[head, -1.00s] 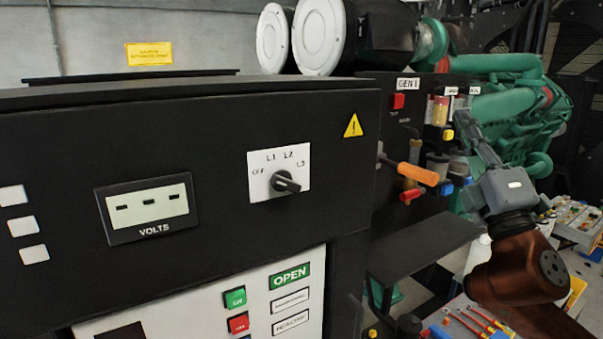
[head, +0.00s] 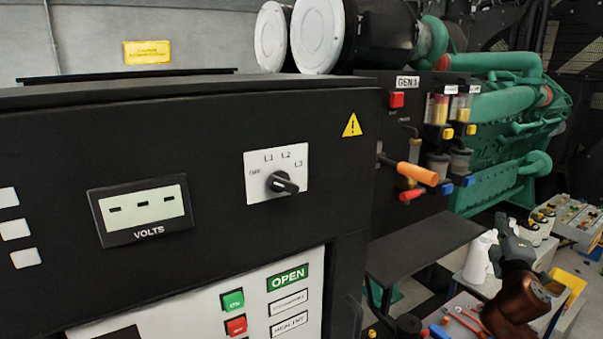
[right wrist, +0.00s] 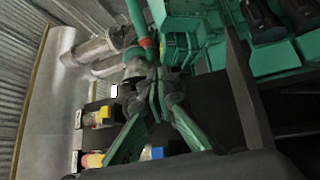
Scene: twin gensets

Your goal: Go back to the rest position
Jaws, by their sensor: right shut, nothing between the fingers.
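My right gripper (head: 502,222) shows small and dark at the lower right of the head view, above my brown arm link. It points away from me and stands apart from the control panel. In the right wrist view its fingers (right wrist: 158,82) come together with nothing between them, so it is shut and empty. The green engine (head: 500,125) and its small filter cups lie beyond it. My left gripper is not in view.
A black cabinet with a voltmeter (head: 143,211) and selector switch (head: 282,183) fills the left. An orange-handled lever (head: 418,174) juts from the panel. A white bottle (head: 479,256), a tool table (head: 455,318) and a yellow bin (head: 570,285) crowd the lower right.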

